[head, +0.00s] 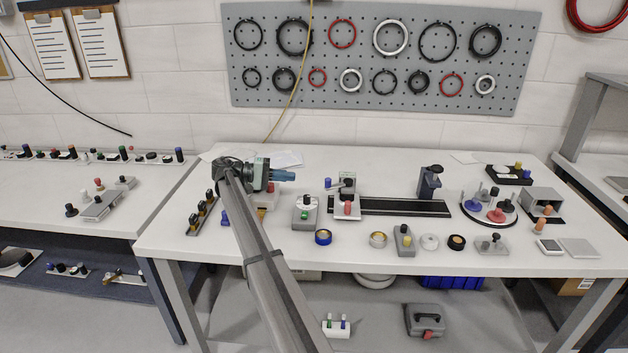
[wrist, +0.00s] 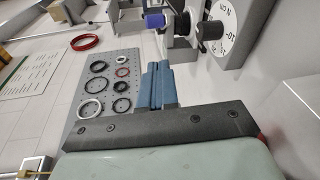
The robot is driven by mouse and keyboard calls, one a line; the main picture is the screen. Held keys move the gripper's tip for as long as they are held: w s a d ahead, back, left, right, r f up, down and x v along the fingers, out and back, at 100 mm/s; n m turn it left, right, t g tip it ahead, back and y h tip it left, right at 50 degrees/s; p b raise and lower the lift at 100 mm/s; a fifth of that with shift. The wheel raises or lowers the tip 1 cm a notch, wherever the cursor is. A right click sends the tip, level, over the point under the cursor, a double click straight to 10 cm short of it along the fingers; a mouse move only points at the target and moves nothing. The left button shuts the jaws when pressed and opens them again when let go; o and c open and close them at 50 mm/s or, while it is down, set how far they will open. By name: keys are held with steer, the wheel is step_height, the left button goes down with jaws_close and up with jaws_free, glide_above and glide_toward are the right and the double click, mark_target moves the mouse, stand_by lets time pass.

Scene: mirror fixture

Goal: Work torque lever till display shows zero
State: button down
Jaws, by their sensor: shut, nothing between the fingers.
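My gripper (head: 283,175) is shut, with blue fingers pointing right above the left part of the table. The shut fingers also show in the wrist view (wrist: 160,85), with nothing between them. A small grey fixture with a blue-knobbed lever (head: 329,184) stands to the right of the fingertips, apart from them. A red knob (head: 347,208) is at the fixture's front.
A grey box with a white dial and green button (head: 305,212) stands close below right of my gripper. A dark rail (head: 405,207) runs right of the fixture. A pegboard (head: 380,60) hangs behind.

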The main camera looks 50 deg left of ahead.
steer(key=shift+m+t+h, duration=0.6)
steer(key=shift+m+h, duration=0.2)
steer(key=shift+m, duration=0.1)
steer(key=shift+s+d+f+x, duration=0.1)
steer(key=shift+s+d+x, duration=0.05)
steer(key=shift+x, duration=1.3)
steer(key=shift+s+d+f+x, duration=0.1)
steer(key=shift+d+f+x, duration=0.1)
steer(key=shift+x, duration=1.3)
steer(key=shift+s+d+f+x, duration=0.1)
steer(key=shift+s+d+x, duration=0.05)
steer(key=shift+x, duration=1.3)
steer(key=shift+s+d+n+t+y, duration=0.1)
steer(key=shift+d+n+t+y, duration=0.2)
steer(key=shift+n+y, duration=0.15)
steer(key=shift+y, duration=0.35)
